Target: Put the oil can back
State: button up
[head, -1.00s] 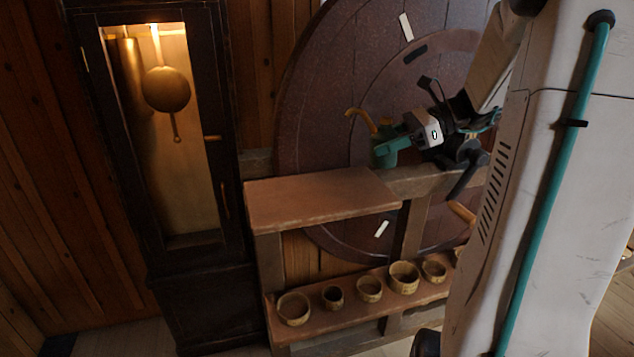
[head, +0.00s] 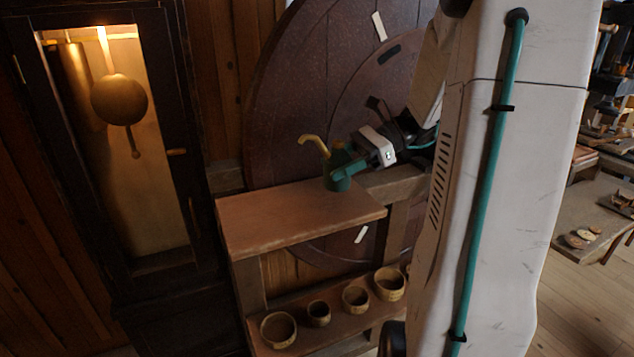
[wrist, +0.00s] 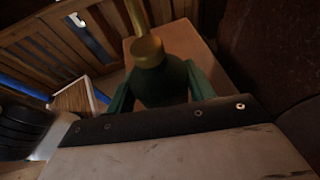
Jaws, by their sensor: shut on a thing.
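The oil can is green with a curved brass spout, and in the head view its green body (head: 338,183) shows at the back right of the small shelf top (head: 285,218). It looks upright; I cannot tell whether its base touches the shelf. My gripper (head: 345,166) comes from the right and is shut on the can. In the wrist view the green can (wrist: 160,85) with its brass neck (wrist: 147,50) sits between the green fingers (wrist: 160,92). The shelf top (wrist: 203,38) lies beyond it.
A lower shelf holds several small bowls (head: 278,330). A clock case with a lit pendulum (head: 119,100) stands on the left. A large dark round disc (head: 270,100) stands behind the shelf. The shelf top left of the can is clear.

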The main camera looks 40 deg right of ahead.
jog(key=w+a, duration=0.1)
jog(key=a, duration=0.1)
jog(key=w+a, duration=0.1)
jog(key=shift+w+a+f, duration=0.25)
jog(key=shift+w+a, duration=0.1)
jog(key=shift+f, duration=1.7)
jog(key=o, duration=1)
jog(key=shift+f, duration=0.15)
jog(key=shift+o, duration=0.2)
jog(key=v, duration=1.2)
jog(key=shift+r, duration=0.25)
